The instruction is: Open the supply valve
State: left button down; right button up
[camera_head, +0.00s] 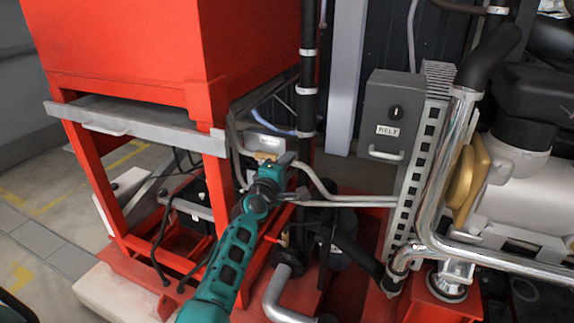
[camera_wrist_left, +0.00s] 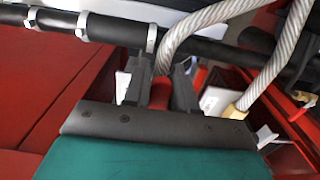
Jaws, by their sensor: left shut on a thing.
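My left arm reaches in from the lower left of the head view, and my left gripper (camera_head: 280,164) is beside the pipes at the side of the red frame. In the left wrist view, the two dark fingers of my left gripper (camera_wrist_left: 161,78) are closed on a red piece (camera_wrist_left: 159,94), which looks like the supply valve's handle. Only a short part of it shows between the fingers. The valve body is hidden behind my gripper in the head view, so I cannot tell how far the handle is turned. My right gripper is not in view.
A braided hose (camera_wrist_left: 268,75) and a black pipe (camera_wrist_left: 112,29) run close to the fingers. The red tank (camera_head: 170,45) stands on its frame at left. A grey control box (camera_head: 390,115) and a chrome pipe (camera_head: 438,180) stand at right.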

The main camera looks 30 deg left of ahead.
pick_arm(q)
jog(key=shift+r, duration=0.15)
jog(key=c, duration=1)
grip_release()
jog(key=s+p, duration=0.1)
jog(key=s, duration=1.1)
jog(key=shift+s+d+p, duration=0.35)
jog(key=shift+s+d, duration=0.05)
